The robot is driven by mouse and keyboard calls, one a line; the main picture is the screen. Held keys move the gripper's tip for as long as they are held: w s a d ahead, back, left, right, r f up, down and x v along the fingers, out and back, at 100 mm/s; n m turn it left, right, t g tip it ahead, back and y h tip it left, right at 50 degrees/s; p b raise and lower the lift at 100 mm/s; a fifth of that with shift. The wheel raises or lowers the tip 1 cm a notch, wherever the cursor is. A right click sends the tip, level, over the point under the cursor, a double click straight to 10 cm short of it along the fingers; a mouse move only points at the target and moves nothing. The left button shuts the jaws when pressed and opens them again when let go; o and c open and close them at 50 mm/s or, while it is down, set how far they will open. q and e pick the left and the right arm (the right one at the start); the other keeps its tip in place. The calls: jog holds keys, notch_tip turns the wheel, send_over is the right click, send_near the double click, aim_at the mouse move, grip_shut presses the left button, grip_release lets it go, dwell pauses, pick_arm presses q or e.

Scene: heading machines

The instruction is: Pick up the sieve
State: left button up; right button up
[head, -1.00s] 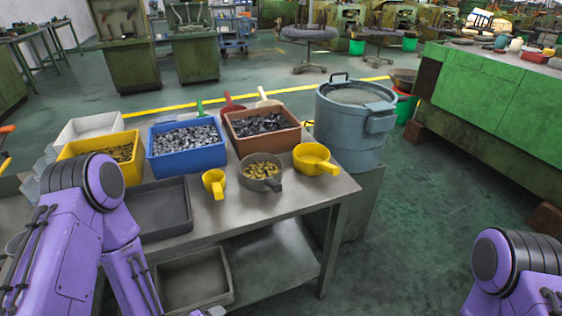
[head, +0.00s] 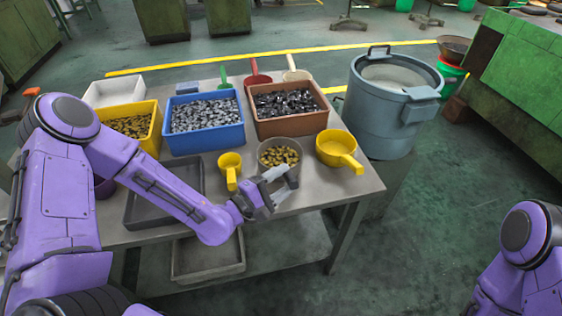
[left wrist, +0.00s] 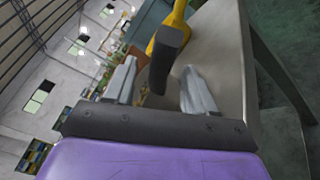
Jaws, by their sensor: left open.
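The sieve (head: 279,142) is a grey round bowl with a handle, and it holds several brass-coloured pieces. It sits on the metal table between a small yellow scoop and a larger yellow scoop. My left gripper (head: 277,184) is open at the sieve's near side, by its handle, and partly hides it. In the left wrist view the dark end of the sieve's handle (left wrist: 167,50) shows between the two open fingers (left wrist: 159,80), apart from both as far as I can tell. My right gripper is out of view; only part of the right arm shows.
The small yellow scoop (head: 230,164) and the larger yellow scoop (head: 336,146) flank the sieve. Behind stand a blue bin (head: 205,138), a brown bin (head: 291,126) and a yellow bin (head: 152,142). A grey tray (head: 197,205) lies left; a grey drum (head: 385,125) stands right.

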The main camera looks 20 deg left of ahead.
pick_arm(q)
jog(key=shift+x, duration=1.2)
jog(key=shift+r, duration=0.1)
grip_shut()
